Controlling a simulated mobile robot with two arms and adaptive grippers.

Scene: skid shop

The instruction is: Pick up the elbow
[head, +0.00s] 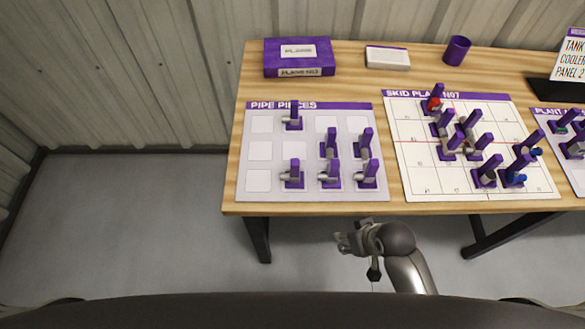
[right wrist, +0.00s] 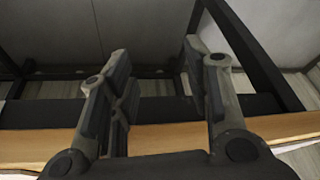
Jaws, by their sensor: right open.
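Several grey pipe pieces on purple stands sit on the white "Pipe Pieces" mat (head: 260,198) on the wooden table. One is in the back row (head: 292,117), others are in the middle and front rows, such as a front-row piece (head: 329,175). They are too small to tell which one is the elbow. My right gripper (head: 343,239) is in front of the table's near edge, apart from all pieces. In the right wrist view it (right wrist: 155,55) is open and empty between its fingers. My left gripper is not in view.
A skid plan mat (head: 430,188) with several pieces lies right of the pipe mat. A purple box (head: 299,70), a white card box (head: 388,58), a purple cup (head: 457,50) and a sign (head: 571,62) stand at the back. Some pipe mat squares are empty.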

